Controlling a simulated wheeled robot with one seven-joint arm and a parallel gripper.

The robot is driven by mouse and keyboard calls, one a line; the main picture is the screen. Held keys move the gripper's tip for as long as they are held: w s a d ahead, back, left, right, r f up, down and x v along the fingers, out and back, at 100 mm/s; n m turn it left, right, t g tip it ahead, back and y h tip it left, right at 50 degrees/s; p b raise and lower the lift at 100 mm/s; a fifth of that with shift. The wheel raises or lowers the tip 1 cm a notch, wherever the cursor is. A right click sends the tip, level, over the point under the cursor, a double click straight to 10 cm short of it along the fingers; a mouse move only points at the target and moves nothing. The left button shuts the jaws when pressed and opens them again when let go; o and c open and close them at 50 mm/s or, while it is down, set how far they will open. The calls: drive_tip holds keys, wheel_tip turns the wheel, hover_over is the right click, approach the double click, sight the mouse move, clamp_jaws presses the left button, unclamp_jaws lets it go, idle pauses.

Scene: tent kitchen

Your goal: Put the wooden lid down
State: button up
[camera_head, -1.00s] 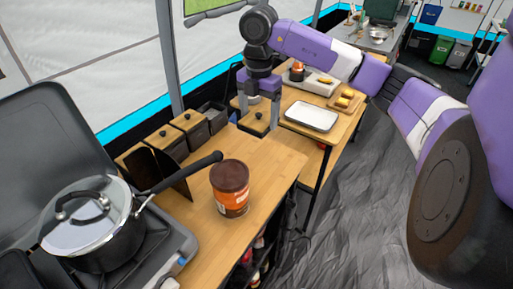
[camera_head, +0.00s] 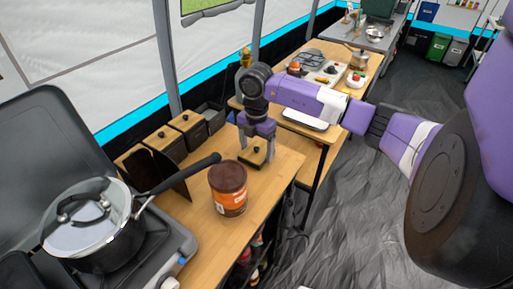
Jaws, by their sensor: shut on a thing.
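My gripper (camera_head: 256,148) points down over the far end of the wooden counter (camera_head: 232,143). It is shut on the small wooden lid (camera_head: 254,160), by or around its black knob. The lid is level and very close to the counter top, behind the brown and orange jar (camera_head: 228,187). I cannot tell whether the lid touches the counter. A dark container (camera_head: 211,118) at the left edge stands without a lid.
Two dark containers with wooden lids (camera_head: 187,124) (camera_head: 163,139) stand along the left edge. A lidded pot (camera_head: 90,225) sits on the stove at the left, its handle reaching toward the jar. A second table (camera_head: 338,82) with a white tray (camera_head: 304,119) stands beyond.

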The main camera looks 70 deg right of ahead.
sight(257, 148)
drive_tip(key=shift+f, duration=0.15)
drive_tip(key=o, duration=1.4)
drive_tip(key=shift+c, duration=0.2)
wheel_tip(257, 148, up, 12)
drive_tip(key=b, duration=0.1)
drive_tip(key=shift+r+b, duration=0.2)
drive_tip(key=shift+b, duration=0.1)
